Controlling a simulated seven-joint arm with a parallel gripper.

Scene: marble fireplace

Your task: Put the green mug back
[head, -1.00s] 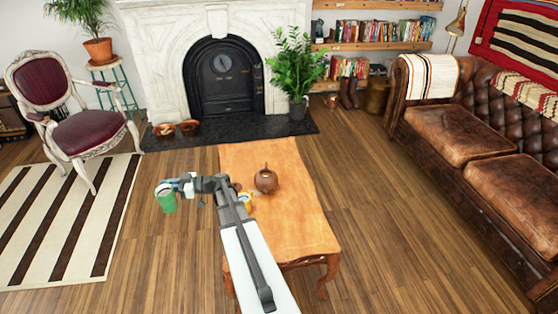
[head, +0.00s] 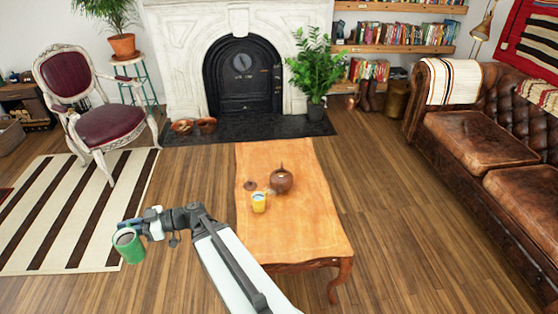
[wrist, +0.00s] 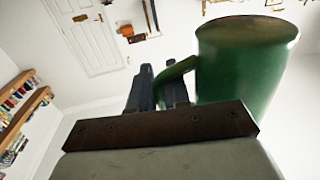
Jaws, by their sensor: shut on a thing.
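The green mug (head: 129,246) is held in the air to the left of the wooden table, over the floor near the striped rug. My gripper (head: 131,226) is shut on the mug's handle. In the wrist view the mug (wrist: 240,70) fills the upper right, with its handle between the fingers of my gripper (wrist: 160,88). The mug looks slightly tilted in the head view. Its inside looks dark, and I cannot tell whether it holds anything.
The wooden coffee table (head: 300,225) bears a yellow mug (head: 259,202), a round brown pot (head: 281,180) and a small dark disc (head: 250,185). Its right and front parts are bare. A red armchair (head: 105,120), striped rug (head: 60,215) and leather sofa (head: 480,150) stand around.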

